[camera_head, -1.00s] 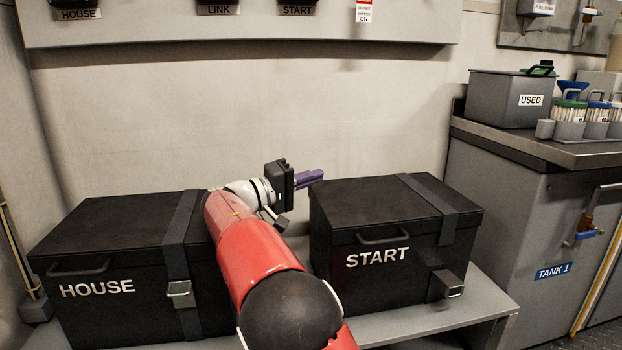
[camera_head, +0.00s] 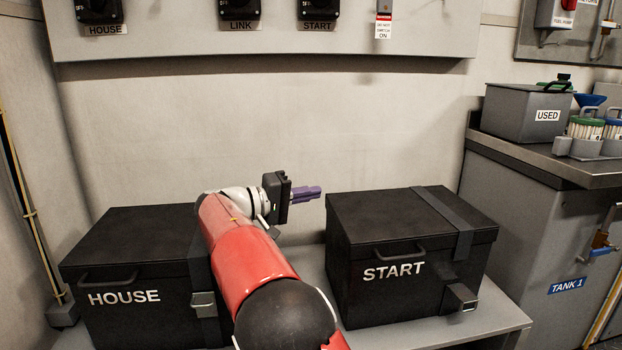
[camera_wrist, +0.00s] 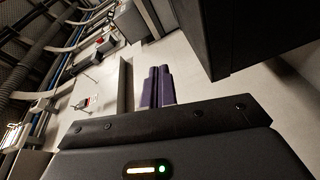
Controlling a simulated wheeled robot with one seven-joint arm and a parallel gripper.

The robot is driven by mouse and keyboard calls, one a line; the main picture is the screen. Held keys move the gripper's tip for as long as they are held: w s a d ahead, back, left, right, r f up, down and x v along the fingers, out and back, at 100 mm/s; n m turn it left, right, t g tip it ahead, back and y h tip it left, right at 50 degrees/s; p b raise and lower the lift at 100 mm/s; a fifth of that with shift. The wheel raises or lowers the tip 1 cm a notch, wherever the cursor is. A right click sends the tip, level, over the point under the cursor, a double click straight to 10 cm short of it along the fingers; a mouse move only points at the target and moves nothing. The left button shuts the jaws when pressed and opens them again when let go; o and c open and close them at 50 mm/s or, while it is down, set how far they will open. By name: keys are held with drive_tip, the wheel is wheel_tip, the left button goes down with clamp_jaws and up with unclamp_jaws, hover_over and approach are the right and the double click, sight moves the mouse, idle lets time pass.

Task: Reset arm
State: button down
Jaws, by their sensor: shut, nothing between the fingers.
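My gripper (camera_head: 308,193) has purple fingers and is shut with nothing between them. In the head view it points right, just above and left of the black START box (camera_head: 412,255), apart from it. My red and white arm reaches up between the START box and the black HOUSE box (camera_head: 135,265), hiding the right part of the HOUSE box. In the wrist view the two purple fingers (camera_wrist: 157,86) lie side by side in front of the dark gripper body.
Both boxes stand on a grey shelf (camera_head: 505,318) against a pale wall. A switch panel (camera_head: 265,40) hangs above. The wall space above the boxes is clear.

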drive_tip(key=s+d+g+y, duration=0.1)
drive_tip(key=d, duration=0.2)
drive_tip(key=s+d+y+p, duration=0.1)
drive_tip(key=d, duration=0.3)
drive_tip(key=s+d+r+g+y, duration=0.1)
drive_tip(key=d, duration=0.3)
drive_tip(key=shift+s+g, duration=0.15)
drive_tip(key=shift+g, duration=0.15)
drive_tip(key=shift+g+y, duration=0.4)
drive_tip(key=shift+y, duration=0.5)
drive_tip(key=s+d, duration=0.1)
drive_tip(key=d, duration=0.1)
drive_tip(key=s+d+p, duration=0.1)
drive_tip(key=s+d, duration=0.1)
drive_tip(key=shift+f, duration=0.2)
drive_tip(key=s+d+f+m+g+y+p, duration=0.1)
drive_tip(key=s+d+y+p, duration=0.2)
drive_tip(key=s, duration=0.6)
drive_tip(key=s+d+f+y, duration=0.1)
drive_tip(key=s+d+y, duration=0.25)
drive_tip(key=s, duration=0.65)
drive_tip(key=s+a+f+m+t+y+p, duration=0.1)
drive_tip(key=s+a+f+y, duration=0.1)
drive_tip(key=s, duration=0.4)
drive_tip(key=s+a+f+m+y+p, duration=0.1)
drive_tip(key=s+f+y, duration=0.1)
drive_tip(key=s, duration=0.4)
drive_tip(key=shift+s+a+f+t, duration=0.2)
drive_tip(key=shift+a+f+t, duration=0.15)
drive_tip(key=shift+a+t, duration=0.05)
